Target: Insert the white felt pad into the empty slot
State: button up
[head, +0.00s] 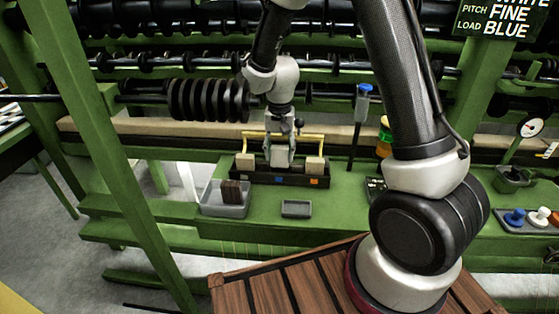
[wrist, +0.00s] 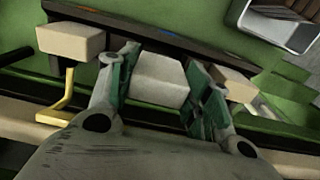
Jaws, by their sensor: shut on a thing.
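My gripper (head: 279,160) points down over the middle of a dark holder (head: 280,180) on the green bench. Its green-lined fingers (wrist: 160,85) are shut on a white felt pad (wrist: 158,80), with one finger on each side. Two other pale pads sit in the holder: one left of my gripper (head: 245,162) and one right of it (head: 315,164). The held pad is between these two, over the middle position with the blue mark. The fingers hide the slot, so I cannot tell how deep the held pad is.
A grey bin (head: 208,210) with dark brown blocks (head: 231,191) stands front left of the holder. A small empty grey tray (head: 296,208) lies in front. A yellow bar (head: 315,141) runs behind the holder. A blue-topped post (head: 362,105) stands to the right.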

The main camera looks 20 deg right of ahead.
aim_at(280, 167)
notch_tip(280, 167, down, 3)
jog(key=shift+f, duration=0.2)
jog(key=shift+c, duration=1)
jog(key=o, duration=1.3)
jog(key=shift+c, duration=0.2)
notch_tip(280, 167, up, 12)
jog(key=shift+r, duration=0.15)
jog(key=s+d+r+n+t, duration=0.1)
jog(key=s+d+r, duration=0.4)
jog(key=s, duration=0.3)
jog(key=s+d+r+n+t, duration=0.1)
jog(key=s+d+r+n, duration=0.1)
jog(key=s+d+r, duration=0.3)
jog(key=s+d+r+n+t, duration=0.1)
jog(key=s+d+r, duration=0.4)
jog(key=s, duration=0.7)
jog(key=shift+r+n+t, duration=0.3)
jog(key=shift+r+t, duration=0.1)
jog(key=shift+t, duration=0.2)
